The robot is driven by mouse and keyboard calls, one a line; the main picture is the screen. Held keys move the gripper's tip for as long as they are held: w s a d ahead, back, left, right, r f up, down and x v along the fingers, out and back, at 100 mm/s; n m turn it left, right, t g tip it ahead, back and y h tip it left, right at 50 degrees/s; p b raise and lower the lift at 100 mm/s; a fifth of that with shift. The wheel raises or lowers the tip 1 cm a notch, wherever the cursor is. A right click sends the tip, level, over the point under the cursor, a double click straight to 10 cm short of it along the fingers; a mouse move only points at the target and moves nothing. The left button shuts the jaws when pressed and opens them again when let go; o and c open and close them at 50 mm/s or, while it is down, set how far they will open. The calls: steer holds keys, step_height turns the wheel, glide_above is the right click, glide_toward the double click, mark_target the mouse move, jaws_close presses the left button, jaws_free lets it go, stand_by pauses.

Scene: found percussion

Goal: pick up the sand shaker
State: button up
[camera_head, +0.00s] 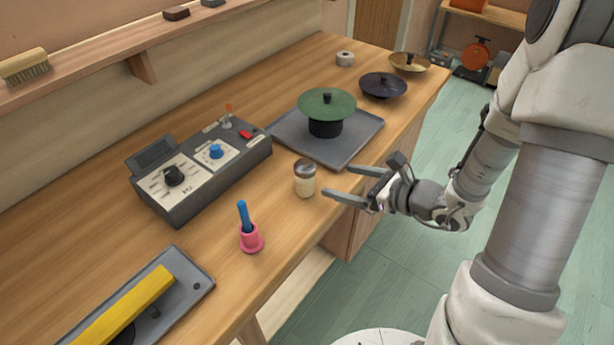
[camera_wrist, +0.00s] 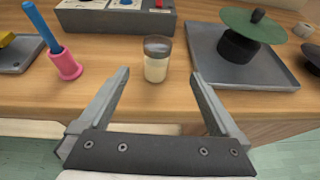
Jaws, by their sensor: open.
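My gripper's two fingers (camera_wrist: 159,80) are spread wide in the wrist view. No contact with the shaker is visible.
A pink cup with a blue handle (camera_head: 251,239) stands left of the shaker. A grey control box (camera_head: 196,207) is behind. A grey tray (camera_head: 356,147) bearing a green disc (camera_head: 327,101) lies to the right. A tray with a yellow bar (camera_head: 124,309) is at the front left.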

mark_target(315, 174)
steer(key=x, duration=1)
steer(key=shift+s, duration=0.1)
steer(key=x, duration=0.5)
steer(key=shift+s+a, duration=0.15)
steer(key=shift+a, duration=0.1)
jaws_close()
